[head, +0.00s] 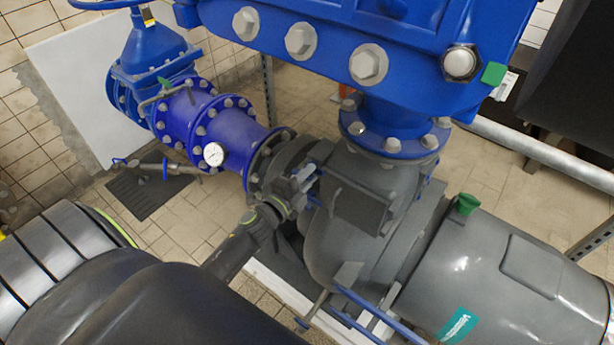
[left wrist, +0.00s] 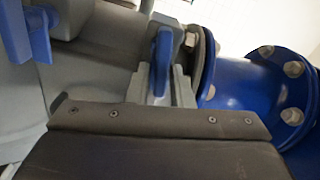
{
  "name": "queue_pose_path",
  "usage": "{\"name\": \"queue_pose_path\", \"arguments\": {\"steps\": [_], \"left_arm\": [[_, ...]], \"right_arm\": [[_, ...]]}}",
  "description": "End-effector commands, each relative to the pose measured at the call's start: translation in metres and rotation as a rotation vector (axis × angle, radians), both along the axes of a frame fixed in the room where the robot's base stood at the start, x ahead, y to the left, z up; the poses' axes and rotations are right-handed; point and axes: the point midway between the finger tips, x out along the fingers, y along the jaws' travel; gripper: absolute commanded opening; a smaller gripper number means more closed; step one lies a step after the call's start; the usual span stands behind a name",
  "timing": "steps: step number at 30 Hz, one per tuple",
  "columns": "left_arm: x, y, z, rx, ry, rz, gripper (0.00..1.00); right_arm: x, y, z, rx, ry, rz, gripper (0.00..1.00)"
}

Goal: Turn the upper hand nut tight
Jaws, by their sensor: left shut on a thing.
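The upper hand nut (left wrist: 161,52) is a blue oval piece in the left wrist view, standing between the grey fingers of my left gripper (left wrist: 160,92). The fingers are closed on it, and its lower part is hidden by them. In the head view my left gripper (head: 302,182) is at the left edge of the dark grey cover plate (head: 352,203) on the pump housing, where the nut is mostly hidden. Another blue piece (left wrist: 38,36) shows at the upper left of the wrist view. My right gripper is not in view.
A blue flanged pipe (head: 234,132) with a white gauge (head: 213,154) lies left of the pump housing. A large blue bolted body (head: 330,40) hangs above. A grey motor (head: 505,265) stands at right. Blue bars (head: 365,308) stick out below the cover.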

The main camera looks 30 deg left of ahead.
Motion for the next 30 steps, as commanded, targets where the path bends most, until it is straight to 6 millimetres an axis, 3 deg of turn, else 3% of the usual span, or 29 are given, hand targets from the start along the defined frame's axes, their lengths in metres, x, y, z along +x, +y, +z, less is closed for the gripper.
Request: {"name": "queue_pose_path", "arguments": {"steps": [12, 27, 28, 30], "left_arm": [[-0.0007, -0.0003, -0.0045, 0.161, -0.010, 0.001, 0.00], [-0.0008, -0.0002, -0.0048, 0.174, -0.011, 0.000, 0.00], [-0.0008, -0.0003, -0.0049, 0.174, -0.011, 0.000, 0.24], [-0.0008, -0.0002, -0.0048, 0.174, -0.011, 0.000, 0.33]], "right_arm": [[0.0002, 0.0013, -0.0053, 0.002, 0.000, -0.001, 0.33], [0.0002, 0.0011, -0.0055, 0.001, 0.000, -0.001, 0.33], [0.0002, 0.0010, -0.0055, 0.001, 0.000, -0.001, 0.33], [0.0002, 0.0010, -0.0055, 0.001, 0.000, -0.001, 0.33]]}}
